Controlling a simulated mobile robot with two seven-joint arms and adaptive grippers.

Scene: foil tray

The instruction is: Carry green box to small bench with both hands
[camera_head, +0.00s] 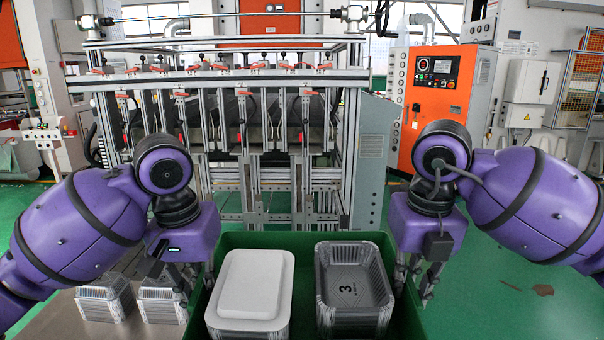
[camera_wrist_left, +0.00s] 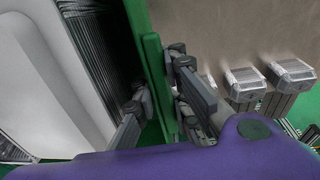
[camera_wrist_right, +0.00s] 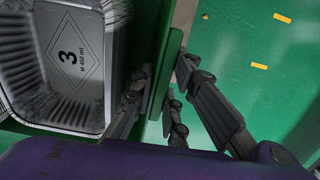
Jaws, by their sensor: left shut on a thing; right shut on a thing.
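The green box (camera_head: 304,240) is at the bottom middle of the head view. It holds a foil tray stack with a white top (camera_head: 255,285) on the left and an open foil tray stack marked 3 (camera_head: 352,285) on the right. My left gripper (camera_head: 195,282) is shut on the box's left wall, which runs between its fingers in the left wrist view (camera_wrist_left: 160,105). My right gripper (camera_head: 416,277) is shut on the right wall, also seen in the right wrist view (camera_wrist_right: 160,105). The box's near side is cut off. I cannot make out which surface is the small bench.
A grey tabletop (camera_head: 60,318) with small foil tray stacks (camera_head: 105,300) lies left of the box. A metal frame machine (camera_head: 270,130) stands ahead. An orange cabinet (camera_head: 436,85) stands at back right. Green floor (camera_head: 500,285) is open on the right.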

